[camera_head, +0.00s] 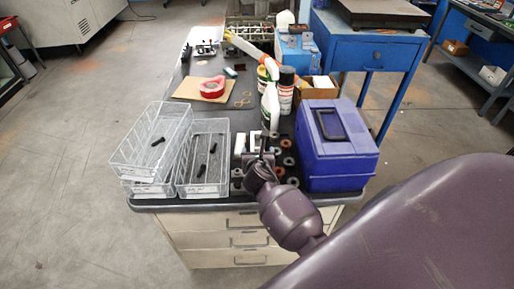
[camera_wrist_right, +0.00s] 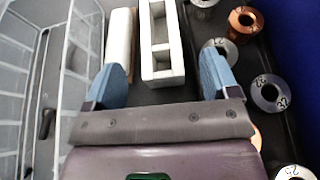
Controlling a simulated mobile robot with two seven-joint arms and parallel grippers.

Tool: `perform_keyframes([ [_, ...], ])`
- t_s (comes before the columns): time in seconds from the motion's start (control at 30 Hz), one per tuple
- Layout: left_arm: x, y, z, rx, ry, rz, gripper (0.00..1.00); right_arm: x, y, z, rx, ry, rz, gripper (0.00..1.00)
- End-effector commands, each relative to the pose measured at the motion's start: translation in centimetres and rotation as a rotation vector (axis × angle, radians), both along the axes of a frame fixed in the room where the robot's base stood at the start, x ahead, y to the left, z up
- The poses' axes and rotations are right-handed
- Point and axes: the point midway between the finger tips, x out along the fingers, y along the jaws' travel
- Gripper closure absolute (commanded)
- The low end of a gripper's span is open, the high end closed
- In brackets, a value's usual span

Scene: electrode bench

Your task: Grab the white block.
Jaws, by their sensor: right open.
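A white block (camera_wrist_right: 162,66) with rectangular recesses stands on the dark bench top in the right wrist view. It lies between and just beyond the fingertips of my right gripper (camera_wrist_right: 163,78). The blue fingers are open, with a gap on both sides of the block. A second, plainer whitish block (camera_wrist_right: 121,40) stands just left of it, close to the left finger. In the head view the white block (camera_head: 254,142) shows partly behind my right gripper (camera_head: 263,154), near the front of the bench. My left gripper is not in view.
Clear wire-like baskets (camera_head: 203,165) with black parts stand to the left. A purple case (camera_head: 345,165) stands to the right. Several metal and copper rings (camera_wrist_right: 270,93) lie right of the gripper. A white spray bottle (camera_head: 270,105) stands behind.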

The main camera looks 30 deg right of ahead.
Motion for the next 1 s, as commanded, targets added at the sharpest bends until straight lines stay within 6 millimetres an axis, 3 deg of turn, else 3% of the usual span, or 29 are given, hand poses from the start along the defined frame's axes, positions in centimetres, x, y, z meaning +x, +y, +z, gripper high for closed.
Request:
perform_keyframes([
  [0.5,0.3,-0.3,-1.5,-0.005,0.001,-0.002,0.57,4.0,-2.7,-1.8,0.002,0.001,-0.001,0.19],
  [0.83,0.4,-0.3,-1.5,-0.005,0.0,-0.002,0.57,4.4,-3.0,-2.0,0.003,0.003,0.0,0.19],
  [1.0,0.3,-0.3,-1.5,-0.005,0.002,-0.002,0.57,4.4,-2.9,-2.1,0.004,0.003,-0.001,0.45],
])
